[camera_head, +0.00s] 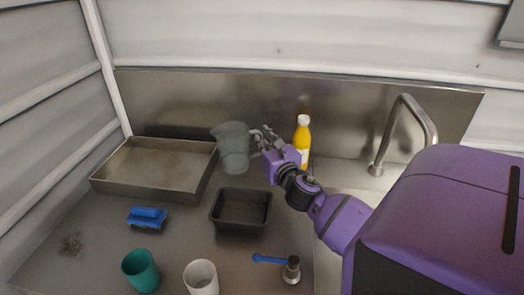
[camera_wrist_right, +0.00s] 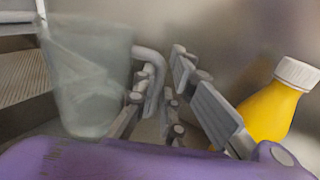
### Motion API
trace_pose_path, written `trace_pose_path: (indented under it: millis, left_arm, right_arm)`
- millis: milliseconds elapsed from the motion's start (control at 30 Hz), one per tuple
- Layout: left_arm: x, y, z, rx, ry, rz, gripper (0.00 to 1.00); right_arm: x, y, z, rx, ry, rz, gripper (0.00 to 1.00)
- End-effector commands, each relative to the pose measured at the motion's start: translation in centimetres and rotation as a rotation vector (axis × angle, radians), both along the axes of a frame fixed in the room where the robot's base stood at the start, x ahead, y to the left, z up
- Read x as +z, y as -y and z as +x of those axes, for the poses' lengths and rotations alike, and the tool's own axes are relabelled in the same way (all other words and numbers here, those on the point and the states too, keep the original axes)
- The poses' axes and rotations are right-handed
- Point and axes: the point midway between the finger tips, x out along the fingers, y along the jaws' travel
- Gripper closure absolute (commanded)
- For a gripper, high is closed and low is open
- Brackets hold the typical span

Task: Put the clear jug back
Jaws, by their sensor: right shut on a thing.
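The clear jug (camera_head: 234,148) is upright near the back of the steel counter, between the large metal tray and the yellow bottle. In the right wrist view the jug (camera_wrist_right: 90,75) fills the left side, with its handle (camera_wrist_right: 152,75) towards my fingers. My right gripper (camera_head: 263,140) comes in from the right and is shut on the jug's handle. I cannot tell whether the jug's base touches the counter. My left gripper is not in view.
A large metal tray (camera_head: 154,165) stands left of the jug, and a black bin (camera_head: 241,208) in front. A yellow bottle (camera_head: 302,142) is close to my right gripper. A blue brush (camera_head: 147,217), teal cup (camera_head: 141,271), white cup (camera_head: 201,277) and tap (camera_head: 405,125) also show.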

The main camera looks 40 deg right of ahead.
Motion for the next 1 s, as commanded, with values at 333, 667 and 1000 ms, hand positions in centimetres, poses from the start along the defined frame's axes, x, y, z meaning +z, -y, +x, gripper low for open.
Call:
trace_pose_path:
  millis: [333,667,1000]
  left_arm:
    - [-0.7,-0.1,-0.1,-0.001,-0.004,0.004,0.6]
    - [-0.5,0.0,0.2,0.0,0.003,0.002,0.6]
    - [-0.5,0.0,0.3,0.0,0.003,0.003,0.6]
  right_arm:
    - [-3.6,0.3,0.5,0.0,0.0,0.003,1.0]
    - [-3.7,0.3,0.5,0.001,0.003,0.0,1.0]
    - [-4.0,0.3,0.5,0.0,0.001,0.001,0.71]
